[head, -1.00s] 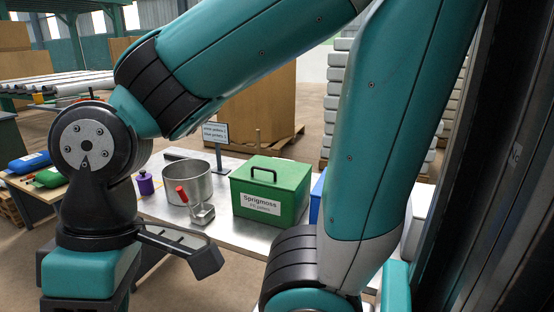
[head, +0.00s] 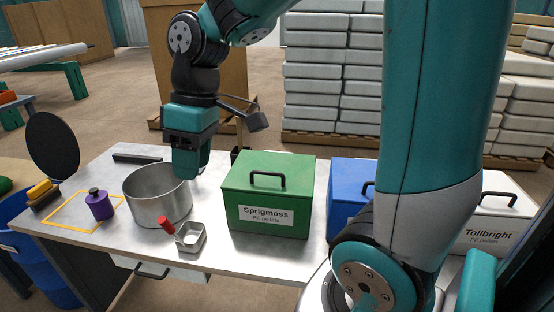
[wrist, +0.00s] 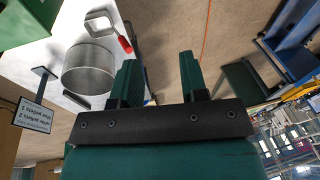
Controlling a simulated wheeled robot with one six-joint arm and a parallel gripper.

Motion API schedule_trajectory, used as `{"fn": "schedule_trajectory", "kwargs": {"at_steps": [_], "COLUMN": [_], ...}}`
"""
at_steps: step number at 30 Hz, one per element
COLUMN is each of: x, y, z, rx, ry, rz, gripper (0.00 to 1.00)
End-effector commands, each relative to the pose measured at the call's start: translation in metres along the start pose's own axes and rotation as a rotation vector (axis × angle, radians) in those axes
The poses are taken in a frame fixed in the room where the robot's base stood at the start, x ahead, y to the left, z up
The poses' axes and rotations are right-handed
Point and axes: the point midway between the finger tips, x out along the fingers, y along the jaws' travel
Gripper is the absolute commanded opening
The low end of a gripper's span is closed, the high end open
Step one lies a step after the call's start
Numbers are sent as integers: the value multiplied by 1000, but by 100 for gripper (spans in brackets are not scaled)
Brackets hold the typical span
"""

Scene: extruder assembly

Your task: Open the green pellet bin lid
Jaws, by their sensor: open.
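The green pellet bin (head: 268,205), labelled Sprigmoss, stands on the metal table with its lid (head: 270,170) closed. A black loop handle (head: 268,181) sits on top of the lid. Part of a green box, likely this bin, shows at the top left of the wrist view (wrist: 25,20). My gripper (head: 188,168) points down behind the metal pot, to the left of the green bin and apart from it. In the wrist view its two fingers (wrist: 158,75) are spread with nothing between them.
The metal pot (head: 157,196) and a red-handled scoop (head: 190,237) stand left of the bin. A blue bin (head: 347,195) is close on its right, and a white bin (head: 490,225) is farther right. A purple canister (head: 100,206) stands at left. A sign (wrist: 33,115) shows in the wrist view.

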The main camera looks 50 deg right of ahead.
Motion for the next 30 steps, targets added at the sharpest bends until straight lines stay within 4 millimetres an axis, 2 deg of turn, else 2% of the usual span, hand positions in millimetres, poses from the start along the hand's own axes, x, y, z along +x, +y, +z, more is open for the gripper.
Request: {"fn": "schedule_trajectory", "kwargs": {"at_steps": [1, 3, 6, 9, 10, 13, 17, 20, 30], "x": [-17, -33, -51, -62, -64, -66, -56, -38, 38], "y": [52, 114, 189, 239, 249, 269, 274, 272, 270], "z": [-2, 7, 36, 67, 75, 92, 97, 99, 108], "rx": [35, 50, 70, 83, 86, 88, 86, 86, 84], "ry": [-24, -57, -95, -117, -122, -130, -132, -134, -134], "rz": [15, 26, 22, 9, 4, -6, -10, -12, -12], "gripper": [40, 40, 40, 40, 40, 40, 40, 40, 40]}}
